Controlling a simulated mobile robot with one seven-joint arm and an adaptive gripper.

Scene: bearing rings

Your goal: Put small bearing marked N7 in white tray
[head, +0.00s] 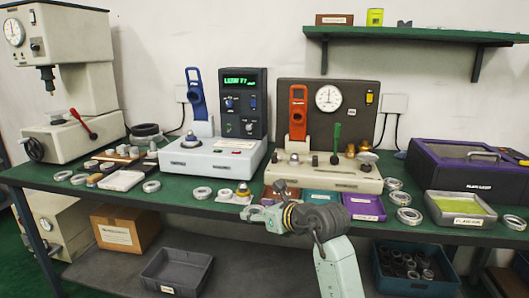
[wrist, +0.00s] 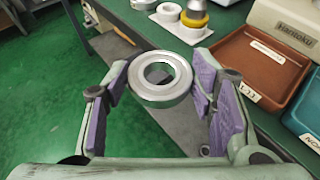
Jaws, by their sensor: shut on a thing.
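My gripper (wrist: 162,88) is shut on a silver bearing ring (wrist: 160,97), held between the purple-padded fingers in the wrist view. The ring hangs in front of the bench's front edge, over the floor and lower shelf. Any N7 mark on it cannot be read. In the head view my gripper (head: 250,213) is at the bench's front edge, and the held ring is hard to make out there. A flat white tray-like piece (head: 121,181) lies on the left of the bench, near small parts; I cannot tell for sure that it is the white tray.
Loose rings (head: 202,193) lie along the front edge. A yellow-collared part (head: 243,189) stands by my gripper. Brown, teal (head: 321,197) and purple (head: 364,207) trays sit right of it. Two test instruments (head: 213,157) stand behind. A grey tray (head: 432,213) is at right.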

